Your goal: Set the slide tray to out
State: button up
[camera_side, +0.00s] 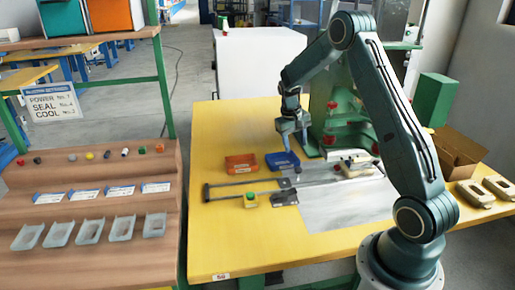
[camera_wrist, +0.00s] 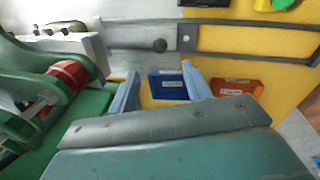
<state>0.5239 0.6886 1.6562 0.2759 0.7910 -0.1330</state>
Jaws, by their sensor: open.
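The slide tray (camera_side: 352,166), a pale block carrying beige parts, sits at the right end of the rails under the green press. In the wrist view a pale block (camera_wrist: 88,48) with parts on top shows at upper left. Two dark rails (camera_side: 235,185) run left from it across the yellow table. My gripper (camera_side: 292,145) is open and empty, pointing down beside the press, near the blue bin. In the wrist view its two fingers (camera_wrist: 161,82) are apart, with the blue bin seen between them.
A blue bin (camera_side: 283,161) and an orange bin (camera_side: 241,164) stand behind the rails. The green press (camera_side: 340,110) with red parts is close to my gripper. The left front of the table is clear.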

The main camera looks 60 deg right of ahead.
aim_at(298, 167)
jog(key=f, duration=0.3)
jog(key=s+d+f, duration=0.1)
jog(key=f, duration=0.7)
jog(key=shift+s+d+f, duration=0.15)
jog(key=shift+d+f, duration=0.05)
jog(key=shift+d, duration=0.2)
jog(key=shift+c, duration=0.4)
grip_shut()
